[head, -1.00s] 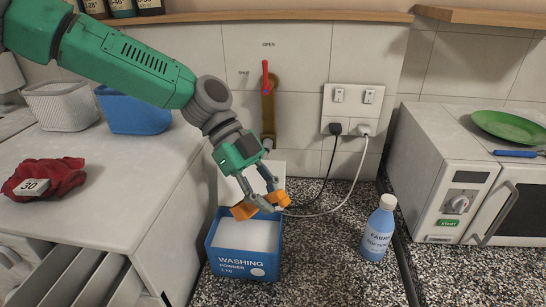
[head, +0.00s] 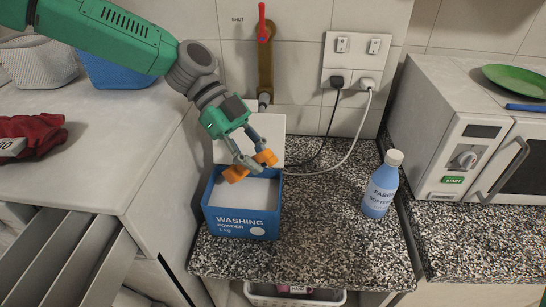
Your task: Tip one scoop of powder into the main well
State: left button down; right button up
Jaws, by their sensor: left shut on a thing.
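My left gripper (head: 252,161) comes in from the upper left and is shut on an orange scoop (head: 235,174). The gripper's fingers partly cover the scoop, and I cannot tell whether it holds powder. The scoop is at the back of the open blue washing powder box (head: 232,222), over or just inside its rim. White powder (head: 258,195) shows in the box. At the lower left, a pulled-out drawer with long compartments (head: 68,262) shows below the white worktop. I cannot tell which compartment is the main well. My right gripper is not in view.
A blue softener bottle (head: 380,186) stands on the speckled counter (head: 320,225), right of the box. A white microwave (head: 450,140) is further right. Cables hang from a wall socket (head: 352,62). Red cloth (head: 35,135) lies on the white worktop (head: 120,165). A white basket (head: 295,297) sits below the counter.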

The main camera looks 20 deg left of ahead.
pick_arm(q)
jog(key=shift+a+f+b, duration=0.4)
jog(key=shift+a+f, duration=0.5)
jog(key=shift+a, duration=0.15)
jog(key=shift+w+f, duration=0.1)
jog(key=shift+f, duration=0.25)
jog(key=d+f+b, duration=0.2)
jog(key=d, duration=0.3)
jog(key=a+f+b, duration=0.2)
jog(key=a+f, duration=0.1)
jog(key=a, duration=0.1)
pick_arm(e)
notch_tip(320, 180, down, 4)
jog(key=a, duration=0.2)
pick_arm(q)
jog(key=s+d+r+t+y+p, duration=0.1)
jog(key=d+r+y+p, duration=0.4)
jog(key=p, duration=0.5)
jog(key=shift+s+t+y, duration=0.15)
jog(key=shift+t+y, duration=0.65)
jog(key=shift+y, duration=0.4)
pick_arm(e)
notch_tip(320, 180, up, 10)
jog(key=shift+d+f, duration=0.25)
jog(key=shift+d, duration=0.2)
